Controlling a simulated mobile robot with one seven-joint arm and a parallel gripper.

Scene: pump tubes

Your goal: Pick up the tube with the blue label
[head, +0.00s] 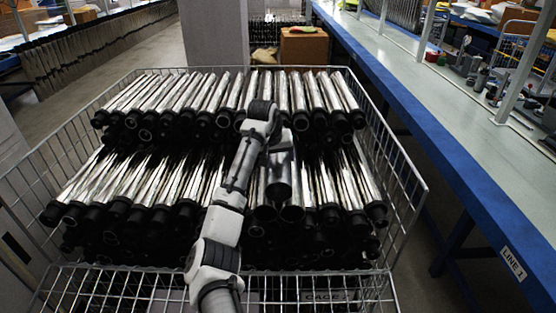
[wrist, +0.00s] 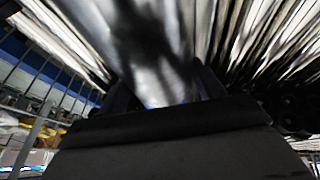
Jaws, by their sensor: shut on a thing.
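My gripper (head: 281,150) is over the middle of the wire basket, among the tubes. In the wrist view my gripper (wrist: 165,92) has its two dark fingers shut on a shiny metal tube (wrist: 150,50), which fills the middle of the picture. A faint bluish patch shows low on this tube, near the gripper; I cannot tell if it is the label. In the head view the held tube (head: 278,182) is partly hidden behind my arm. Its lower end is close to other tube ends, and I cannot tell whether it touches them.
The wire basket (head: 408,165) holds two stacked rows of shiny tubes with black ends, the back row (head: 180,95) and the front row (head: 125,180). A long blue-edged workbench (head: 440,95) runs along the right. A grey pillar (head: 213,35) stands behind the basket.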

